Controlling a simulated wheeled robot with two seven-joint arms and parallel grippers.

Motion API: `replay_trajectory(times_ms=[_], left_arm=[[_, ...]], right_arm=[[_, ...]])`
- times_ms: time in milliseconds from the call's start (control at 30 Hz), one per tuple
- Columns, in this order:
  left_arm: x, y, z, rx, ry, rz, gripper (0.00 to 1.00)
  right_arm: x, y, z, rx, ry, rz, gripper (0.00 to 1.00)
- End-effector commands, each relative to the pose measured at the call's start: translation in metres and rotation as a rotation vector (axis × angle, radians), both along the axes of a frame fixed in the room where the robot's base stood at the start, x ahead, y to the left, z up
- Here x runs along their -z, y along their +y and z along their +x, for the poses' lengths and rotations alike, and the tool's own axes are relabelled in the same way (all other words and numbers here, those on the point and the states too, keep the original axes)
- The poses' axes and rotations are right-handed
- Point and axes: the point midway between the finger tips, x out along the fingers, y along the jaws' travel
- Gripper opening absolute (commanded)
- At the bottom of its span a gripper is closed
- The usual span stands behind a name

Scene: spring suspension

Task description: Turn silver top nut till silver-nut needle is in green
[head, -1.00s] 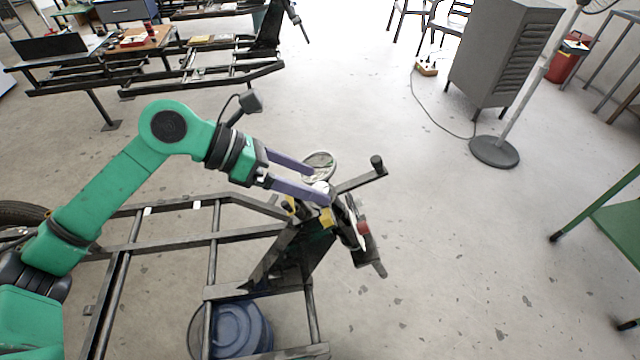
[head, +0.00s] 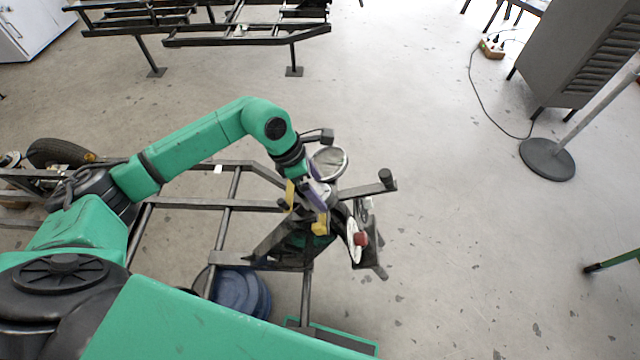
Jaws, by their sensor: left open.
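The suspension assembly (head: 295,240) stands at the end of a dark metal frame, right of the picture's middle. My left gripper (head: 325,204) is open, its purple fingers pointing down at the top of the assembly. The silver top nut is hidden or too small to tell among the fingers, and I cannot tell whether they touch it. A round disc with a dark rim (head: 328,162) sits just behind the fingers. A white dial (head: 353,240) faces right and is seen nearly edge-on. I cannot read a needle or a green zone. My right gripper is out of view.
A dark bar with a knob (head: 385,178) juts right beside the gripper. A blue drum (head: 240,293) stands under the frame rails.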

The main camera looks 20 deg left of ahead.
Motion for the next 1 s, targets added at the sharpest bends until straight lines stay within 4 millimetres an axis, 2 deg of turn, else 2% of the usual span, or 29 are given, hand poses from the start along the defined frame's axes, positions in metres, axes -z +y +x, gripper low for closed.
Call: replay_trajectory(times_ms=[33,133,233,367,400,467,600,1000], left_arm=[[0.005,-0.003,0.0,-0.001,0.003,-0.001,0.99],[0.014,-0.006,0.001,0.0,0.001,0.0,0.99],[0.017,-0.007,0.001,0.0,0.0,0.0,0.99],[0.017,-0.006,0.001,0.0,0.0,0.0,0.99],[0.017,-0.006,0.001,0.0,0.0,0.0,0.91],[0.017,-0.006,0.001,0.0,0.0,0.0,0.68],[0.017,-0.006,0.001,0.0,0.0,0.0,0.15],[0.017,-0.007,0.002,-0.056,0.022,-0.007,0.13]], right_arm=[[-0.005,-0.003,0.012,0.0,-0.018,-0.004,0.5],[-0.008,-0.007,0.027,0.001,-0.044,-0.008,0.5],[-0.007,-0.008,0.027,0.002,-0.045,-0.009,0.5],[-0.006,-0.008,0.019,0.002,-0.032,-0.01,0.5],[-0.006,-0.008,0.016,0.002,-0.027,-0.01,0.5],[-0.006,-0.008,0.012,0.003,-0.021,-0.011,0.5],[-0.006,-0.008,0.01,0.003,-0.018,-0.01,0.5],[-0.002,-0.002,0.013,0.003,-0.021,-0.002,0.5]])
